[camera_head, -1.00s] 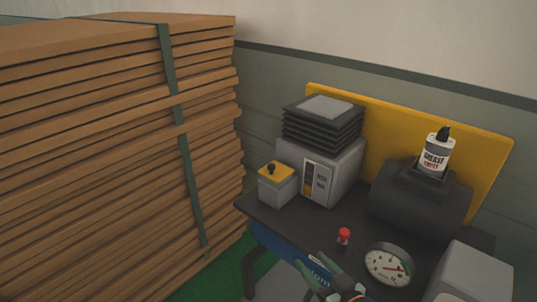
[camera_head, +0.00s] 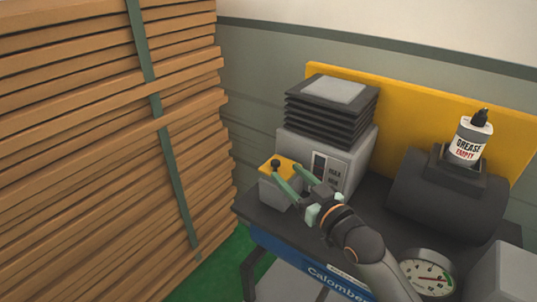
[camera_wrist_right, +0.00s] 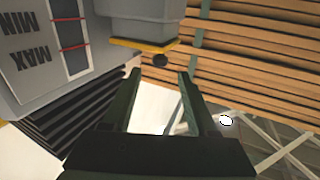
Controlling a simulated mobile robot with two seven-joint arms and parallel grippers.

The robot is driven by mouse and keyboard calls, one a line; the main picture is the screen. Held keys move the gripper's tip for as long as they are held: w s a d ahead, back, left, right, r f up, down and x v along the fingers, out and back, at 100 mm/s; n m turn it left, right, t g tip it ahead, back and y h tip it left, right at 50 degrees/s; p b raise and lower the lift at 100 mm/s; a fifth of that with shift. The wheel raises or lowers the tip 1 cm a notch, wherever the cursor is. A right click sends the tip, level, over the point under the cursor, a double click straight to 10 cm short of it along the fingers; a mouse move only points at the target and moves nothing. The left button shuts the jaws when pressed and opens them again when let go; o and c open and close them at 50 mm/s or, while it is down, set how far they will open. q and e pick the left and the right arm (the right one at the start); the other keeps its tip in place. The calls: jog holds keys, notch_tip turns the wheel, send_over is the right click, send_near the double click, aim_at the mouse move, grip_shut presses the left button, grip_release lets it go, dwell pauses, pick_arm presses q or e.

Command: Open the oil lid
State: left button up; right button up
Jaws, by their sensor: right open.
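The oil lid (camera_head: 289,161) is a yellow plate with a black knob (camera_head: 275,163) on a small grey box (camera_head: 274,191) at the left end of the dark bench. My right gripper (camera_head: 286,169) is open and empty, its green fingers reaching over the lid close to the knob. In the right wrist view the lid (camera_wrist_right: 125,43) and knob (camera_wrist_right: 160,60) show just ahead of the fingertips (camera_wrist_right: 158,74). The knob lines up between the fingers; contact does not show. The lid sits on the box. My left gripper is out of view.
A grey machine with black bellows (camera_head: 330,103) stands right behind the box. A grease bottle (camera_head: 468,142) sits on a dark cylinder (camera_head: 445,203), with a dial gauge (camera_head: 427,273) in front. Stacked brown boards (camera_head: 80,170) stand at the left.

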aim_at(269, 164)
jog(key=x, duration=0.9)
jog(key=shift+w, duration=0.25)
grip_shut()
jog(key=shift+f, duration=0.1)
dwell(1.0)
